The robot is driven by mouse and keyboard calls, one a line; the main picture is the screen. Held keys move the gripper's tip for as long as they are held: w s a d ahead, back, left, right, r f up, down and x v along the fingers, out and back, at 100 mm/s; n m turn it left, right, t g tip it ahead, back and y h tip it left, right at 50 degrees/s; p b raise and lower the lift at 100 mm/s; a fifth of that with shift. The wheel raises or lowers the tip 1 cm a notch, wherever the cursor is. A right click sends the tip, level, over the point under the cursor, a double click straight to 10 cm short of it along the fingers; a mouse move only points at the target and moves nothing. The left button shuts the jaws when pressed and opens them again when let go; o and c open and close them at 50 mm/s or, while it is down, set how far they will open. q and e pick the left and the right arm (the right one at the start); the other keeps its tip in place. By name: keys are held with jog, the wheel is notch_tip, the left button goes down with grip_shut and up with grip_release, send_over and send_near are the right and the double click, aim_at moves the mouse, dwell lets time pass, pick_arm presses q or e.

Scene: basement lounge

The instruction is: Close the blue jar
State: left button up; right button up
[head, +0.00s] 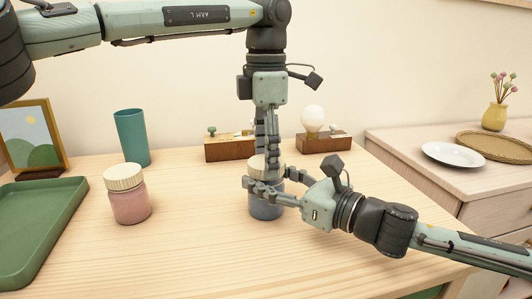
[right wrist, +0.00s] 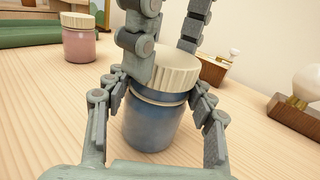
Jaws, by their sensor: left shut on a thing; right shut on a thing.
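My left gripper (head: 268,152) points straight down from above, shut on the lid with a finger on each side. My right gripper (head: 268,185) comes in low from the right, shut around the jar's body. The fingers hide parts of the lid and the jar in the head view.
A pink jar (head: 130,206) with a cream lid stands left. Two wooden blocks (head: 226,150) (head: 325,144) stand behind. The front table is clear.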

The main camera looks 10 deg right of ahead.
pick_arm(q)
jog(key=shift+f, duration=0.3)
jog(key=shift+c, duration=0.2)
jog(key=shift+f, duration=0.35)
jog(key=shift+c, duration=1.3)
jog(key=shift+f, duration=0.1)
jog(key=shift+r, duration=0.35)
jog(key=shift+s+a+f, duration=0.1)
jog(key=shift+s+f, duration=0.1)
jog(key=shift+f, duration=0.9)
dwell(1.3)
jog(key=shift+o, duration=0.5)
jog(key=shift+f, duration=0.1)
jog(key=o, duration=0.4)
jog(key=shift+w+f, duration=0.1)
jog(key=shift+w, duration=0.05)
jog(key=shift+w+a, duration=0.1)
jog(key=shift+w, duration=0.05)
jog(key=shift+c, duration=1.2)
